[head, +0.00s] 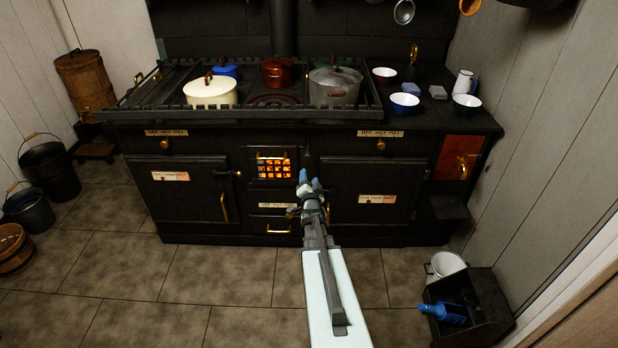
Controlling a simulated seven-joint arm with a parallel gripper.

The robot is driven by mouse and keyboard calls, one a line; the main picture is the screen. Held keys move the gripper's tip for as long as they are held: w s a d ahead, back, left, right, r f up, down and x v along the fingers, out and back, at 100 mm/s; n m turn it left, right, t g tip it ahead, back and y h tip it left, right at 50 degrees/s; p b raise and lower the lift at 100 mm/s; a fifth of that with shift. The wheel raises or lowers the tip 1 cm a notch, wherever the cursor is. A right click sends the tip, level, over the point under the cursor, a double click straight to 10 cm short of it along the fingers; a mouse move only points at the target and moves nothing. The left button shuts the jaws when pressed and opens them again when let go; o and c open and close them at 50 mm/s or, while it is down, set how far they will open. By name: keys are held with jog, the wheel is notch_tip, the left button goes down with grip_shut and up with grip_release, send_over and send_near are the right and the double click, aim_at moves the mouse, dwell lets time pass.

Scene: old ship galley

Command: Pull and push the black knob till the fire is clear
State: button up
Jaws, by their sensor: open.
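The black range (350,215) stands against the back wall. Its fire (273,166) glows orange behind a dark grid at the middle of the front. My gripper (310,184) is just right of and below the fire in the picture, with its blue-tipped fingers pointing toward the range. It is open, and I see nothing between the fingers. I cannot make out the black knob for certain; dark parts near the fire blend together, and my gripper and arm cover part of the front. I cannot tell whether the fingers touch the range.
Pots, including a cream pot (210,91) and a grey pot (335,86), stand on the railed top. Brass handles project from the front. A dark box (481,312) with a blue bottle (445,313) sits at lower right. Buckets stand at left.

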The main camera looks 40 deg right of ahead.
jog(key=shift+w+a, duration=0.35)
jog(key=shift+c, duration=0.8)
jog(key=shift+m+t+y, duration=0.3)
jog(key=shift+y, duration=0.1)
jog(key=a, duration=0.2)
jog(key=w+a, duration=0.1)
jog(key=a, duration=0.1)
jog(key=w+a, duration=0.1)
jog(key=a, duration=0.1)
jog(key=shift+w, duration=0.2)
jog(key=c, duration=0.7)
jog(key=shift+s+a+r+m+h, duration=0.1)
jog(key=shift+s+m+h, duration=0.1)
jog(key=shift+m, duration=0.35)
jog(key=shift+s+a+r+m+h, duration=0.1)
jog(key=shift+s+m+h, duration=0.1)
jog(key=shift+m, duration=0.35)
grip_shut()
jog(key=s+m+g, duration=0.1)
jog(key=m, duration=0.1)
jog(key=s+d+m+g+h, duration=0.1)
jog(key=m, duration=0.2)
jog(key=s+d+m+g+h, duration=0.1)
jog(key=m, duration=0.2)
